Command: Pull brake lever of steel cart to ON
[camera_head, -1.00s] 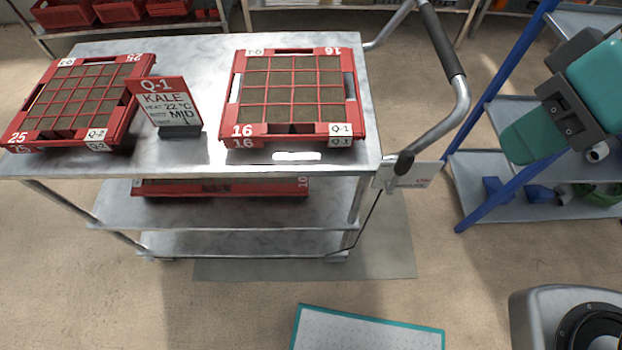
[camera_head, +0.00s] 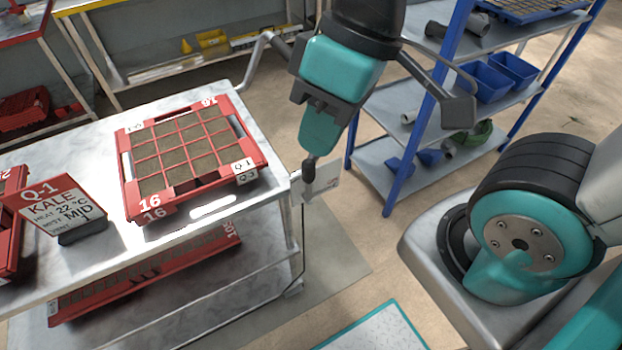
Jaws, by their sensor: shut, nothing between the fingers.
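The steel cart (camera_head: 270,168) stands at the left with its top shelf in view. The brake lever (camera_head: 308,171) is at the cart's right front corner, by a white label plate (camera_head: 322,186); only its dark knob shows, and I cannot read whether it stands at ON. My gripper (camera_head: 314,150) points down over this corner with its teal fingers shut and nothing between them. Its tips are right above the knob in the picture; I cannot tell whether they touch it. The cart's handle is largely hidden behind my arm.
A red tray (camera_head: 176,205) marked 16 and a red Q-1 KALE sign (camera_head: 58,205) stand on the cart. A blue-framed shelf (camera_head: 432,130) with blue bins (camera_head: 486,83) is close behind my gripper at right. A teal-edged board (camera_head: 372,335) lies low in front.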

